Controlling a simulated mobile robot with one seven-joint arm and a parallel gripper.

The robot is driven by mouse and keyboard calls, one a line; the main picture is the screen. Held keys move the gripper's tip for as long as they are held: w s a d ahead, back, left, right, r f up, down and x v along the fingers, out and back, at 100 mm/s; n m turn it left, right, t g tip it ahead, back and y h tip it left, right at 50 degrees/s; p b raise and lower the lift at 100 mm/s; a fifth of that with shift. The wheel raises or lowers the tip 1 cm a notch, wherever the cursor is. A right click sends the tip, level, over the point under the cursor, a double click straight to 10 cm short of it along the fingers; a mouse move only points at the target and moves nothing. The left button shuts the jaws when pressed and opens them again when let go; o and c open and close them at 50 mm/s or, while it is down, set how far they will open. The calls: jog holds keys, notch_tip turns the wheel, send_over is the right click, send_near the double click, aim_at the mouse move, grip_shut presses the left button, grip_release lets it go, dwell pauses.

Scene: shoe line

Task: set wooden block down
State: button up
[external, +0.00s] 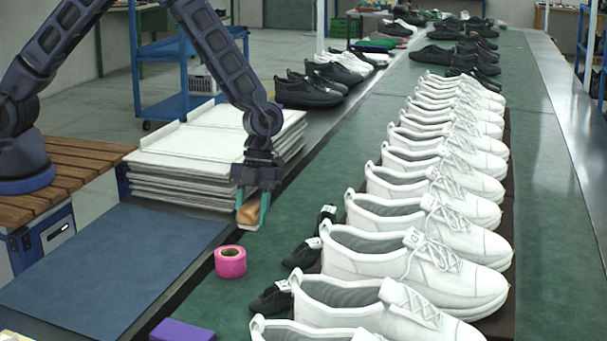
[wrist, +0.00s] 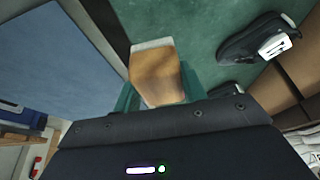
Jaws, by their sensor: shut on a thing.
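The wooden block (external: 249,212) is a tan-brown piece held between the green fingers of my gripper (external: 253,208). In the wrist view the block (wrist: 157,75) shows a pale end edge, with a finger on each side of it. My gripper points down over the left side of the green conveyor, beside the stack of white trays. I cannot tell whether the block touches the surface below.
A pink tape roll (external: 230,262) and a purple block (external: 182,331) lie on the green belt (external: 285,228) nearer the camera. White shoes (external: 430,210) line the right, with small black shoes (external: 300,254) beside them. A blue mat (external: 120,255) lies left. The stacked white trays (external: 200,150) stand close behind.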

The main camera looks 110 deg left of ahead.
aim_at(253, 245)
jog(key=shift+f, duration=2.55)
jog(key=shift+f, duration=0.15)
jog(key=o, duration=1)
